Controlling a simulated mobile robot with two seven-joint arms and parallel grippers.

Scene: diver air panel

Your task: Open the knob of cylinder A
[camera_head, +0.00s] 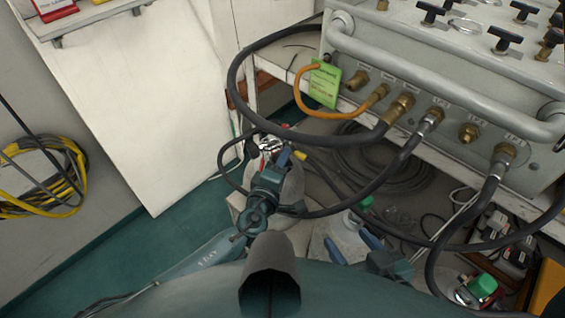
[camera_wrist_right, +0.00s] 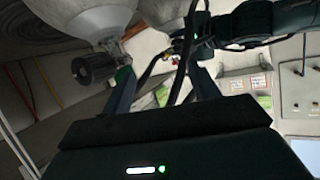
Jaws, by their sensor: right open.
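A grey cylinder (camera_head: 290,185) stands below the panel, with a metal valve (camera_head: 268,146) at its top. My left gripper (camera_head: 282,157) is at this valve; whether its fingers are shut on it is hidden. A second, pale cylinder (camera_head: 350,240) with a green part (camera_head: 366,203) stands to the right. My right gripper (camera_head: 352,243) is open and empty beside it. In the right wrist view, my right gripper's fingers (camera_wrist_right: 163,82) are apart, and a dark knob (camera_wrist_right: 94,68) on a cylinder neck is left of them. I cannot read which cylinder is A.
A grey panel (camera_head: 440,125) with brass fittings, T-handles and a bar stands on a white shelf. Black hoses (camera_head: 375,185) loop from it around the cylinders and my arms. Another green cap (camera_head: 483,286) is at lower right. Teal floor (camera_head: 110,255) is free at left.

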